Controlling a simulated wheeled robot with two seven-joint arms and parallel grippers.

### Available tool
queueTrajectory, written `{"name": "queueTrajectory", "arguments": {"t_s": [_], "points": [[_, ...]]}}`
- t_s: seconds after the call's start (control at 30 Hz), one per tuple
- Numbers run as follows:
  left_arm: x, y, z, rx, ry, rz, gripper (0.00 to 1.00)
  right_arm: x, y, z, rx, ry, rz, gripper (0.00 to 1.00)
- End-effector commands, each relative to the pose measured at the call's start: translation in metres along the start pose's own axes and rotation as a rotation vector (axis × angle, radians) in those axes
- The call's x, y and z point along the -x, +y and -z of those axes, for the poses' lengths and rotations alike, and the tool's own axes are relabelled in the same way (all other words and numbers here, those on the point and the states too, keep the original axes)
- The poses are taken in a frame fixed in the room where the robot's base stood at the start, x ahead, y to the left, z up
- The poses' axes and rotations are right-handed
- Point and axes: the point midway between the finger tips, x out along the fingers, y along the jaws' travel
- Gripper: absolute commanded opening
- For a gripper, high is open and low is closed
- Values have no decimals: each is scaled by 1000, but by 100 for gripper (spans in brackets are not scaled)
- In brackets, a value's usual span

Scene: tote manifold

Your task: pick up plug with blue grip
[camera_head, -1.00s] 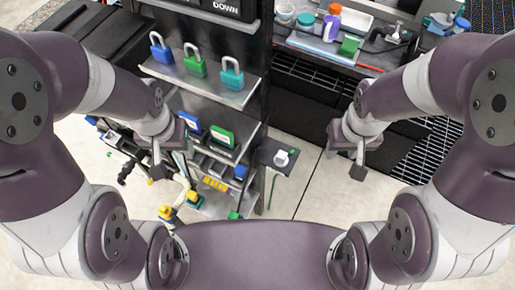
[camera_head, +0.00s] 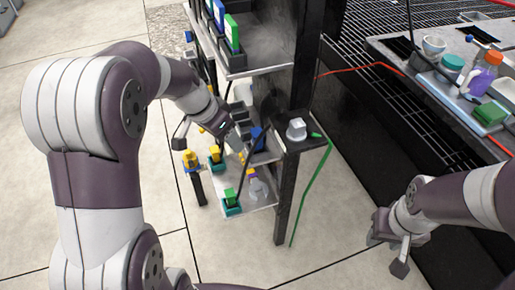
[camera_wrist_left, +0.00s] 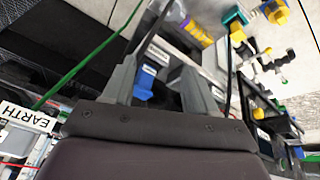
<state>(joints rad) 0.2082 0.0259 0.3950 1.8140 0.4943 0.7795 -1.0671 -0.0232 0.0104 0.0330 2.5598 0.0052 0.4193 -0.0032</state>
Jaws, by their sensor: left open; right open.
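A blue block-like grip (camera_head: 258,138), which looks like the plug's grip, stands on a shelf of the dark rack. Its lower part is hard to make out. In the left wrist view a blue grip (camera_wrist_left: 145,82) with a pale label shows between the fingers, nearer the left one; I cannot tell its distance. My left gripper (camera_head: 208,141) is open and empty, just left of the blue grip in the head view. It also shows in the left wrist view (camera_wrist_left: 160,75).
Green-and-teal (camera_head: 231,203) and yellow-topped (camera_head: 191,159) pieces sit low on the rack. A small side shelf holds a grey piece (camera_head: 296,129); a green cable (camera_head: 312,190) hangs from it. A bench with a purple bottle (camera_head: 484,73) stands at right. Pale floor is clear in front.

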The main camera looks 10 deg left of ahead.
Motion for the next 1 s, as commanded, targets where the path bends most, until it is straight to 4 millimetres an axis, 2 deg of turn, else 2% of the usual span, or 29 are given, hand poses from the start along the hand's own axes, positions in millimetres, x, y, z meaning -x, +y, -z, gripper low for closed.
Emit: {"name": "queueTrajectory", "arguments": {"t_s": [0.1,0.2,0.27,0.47,0.7,0.9,0.93,1.0], "points": [[10,-1,25,-239,74,-45,57,0,0,0,0,-1,0,43],[14,2,36,-383,113,-66,57,-1,0,0,0,-1,0,43],[10,3,38,-426,122,-72,57,-4,0,-1,0,-1,0,43],[-14,8,42,-442,125,-72,57,-12,0,-2,0,-1,0,43],[-55,16,48,-440,123,-71,57,-28,0,-4,0,-1,0,43],[-56,16,50,-440,124,-69,57,-26,0,-3,0,-1,0,43],[-56,16,50,-440,124,-69,54,-26,0,-3,0,-1,0,43],[-56,16,50,-439,124,-69,31,-26,0,-3,0,-1,0,43]]}}
